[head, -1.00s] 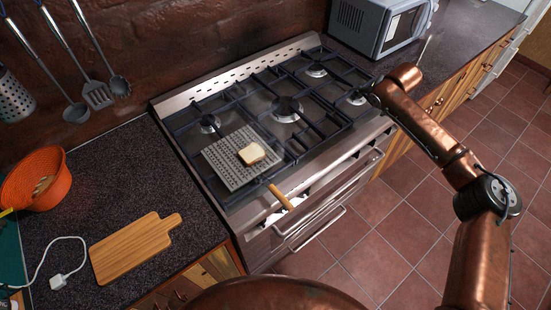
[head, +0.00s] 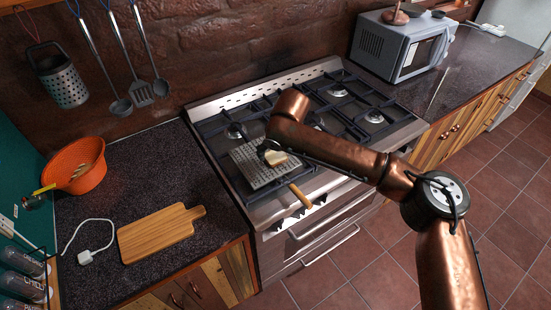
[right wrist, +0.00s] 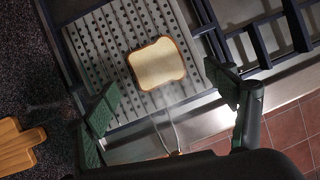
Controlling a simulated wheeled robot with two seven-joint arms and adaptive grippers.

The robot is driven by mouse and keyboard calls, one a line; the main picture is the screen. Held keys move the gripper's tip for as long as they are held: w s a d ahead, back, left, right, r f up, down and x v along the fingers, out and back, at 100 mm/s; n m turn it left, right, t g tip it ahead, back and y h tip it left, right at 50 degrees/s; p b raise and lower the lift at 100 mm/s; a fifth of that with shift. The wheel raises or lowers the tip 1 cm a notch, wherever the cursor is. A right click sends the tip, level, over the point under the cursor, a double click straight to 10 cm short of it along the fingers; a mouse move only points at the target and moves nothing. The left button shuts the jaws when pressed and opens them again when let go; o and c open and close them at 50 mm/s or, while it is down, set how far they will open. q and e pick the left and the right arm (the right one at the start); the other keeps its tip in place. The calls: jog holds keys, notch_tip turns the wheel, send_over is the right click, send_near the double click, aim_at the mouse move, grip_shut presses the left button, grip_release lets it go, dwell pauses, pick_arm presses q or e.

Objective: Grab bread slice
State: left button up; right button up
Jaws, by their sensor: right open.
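The bread slice (right wrist: 157,64) lies flat on a perforated metal toaster plate (right wrist: 105,30) on the stove; it also shows in the head view (head: 276,158), partly covered by my right gripper. The plate (head: 246,166) has a wooden handle (head: 300,195) pointing to the stove's front. My right gripper (head: 268,148) is just over the slice. In the right wrist view its green-padded fingers (right wrist: 168,100) are spread wide and empty, with the slice beyond the tips and between them. The exact height gap is hard to tell. My left gripper is not in view.
The stove's dark grates (head: 370,115) surround the plate. On the left counter are a wooden cutting board (head: 155,235), an orange bowl (head: 78,170) and a white cable plug (head: 86,257). A microwave (head: 400,45) stands at the right. Utensils (head: 140,93) hang on the brick wall.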

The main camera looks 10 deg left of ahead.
aim_at(276, 157)
jog(key=x, duration=0.2)
jog(key=b+x, duration=0.1)
jog(key=x, duration=0.1)
jog(key=shift+s+a+f, duration=0.1)
jog(key=shift+s+f, duration=0.05)
jog(key=shift+s, duration=0.15)
jog(key=shift+w+f, duration=0.1)
jog(key=shift+w, duration=0.05)
jog(key=c, duration=0.9)
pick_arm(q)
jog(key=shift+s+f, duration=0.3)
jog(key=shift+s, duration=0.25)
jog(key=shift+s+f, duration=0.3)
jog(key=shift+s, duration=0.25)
pick_arm(e)
jog(key=shift+c, duration=0.4)
